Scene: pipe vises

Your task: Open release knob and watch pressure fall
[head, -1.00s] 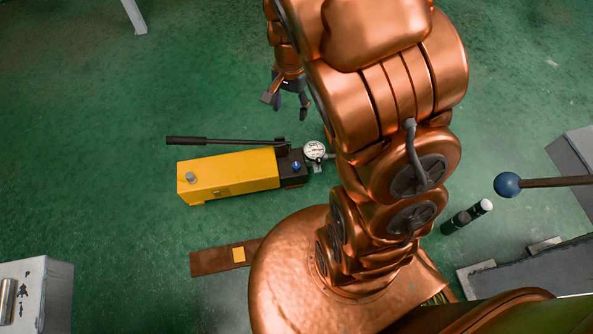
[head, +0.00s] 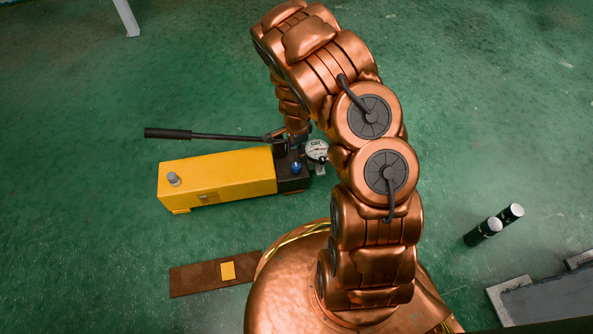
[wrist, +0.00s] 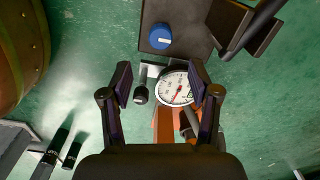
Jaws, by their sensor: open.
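A yellow hand pump (head: 225,176) with a black end block (head: 296,180) lies on the green floor. A blue knob (head: 297,168) sits on the block and also shows in the wrist view (wrist: 161,37). A round pressure gauge (head: 316,150) is beside the block. In the wrist view the gauge (wrist: 176,88) has a white dial with a red needle; its numbers are too small to read. A small black knob (wrist: 141,96) sits left of it. My gripper (wrist: 161,77) is open, its fingers either side of the gauge and black knob in the picture. In the head view it is mostly hidden.
The pump's long black lever (head: 215,137) runs left above the yellow body. A brown plate with a yellow patch (head: 228,271) lies in front.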

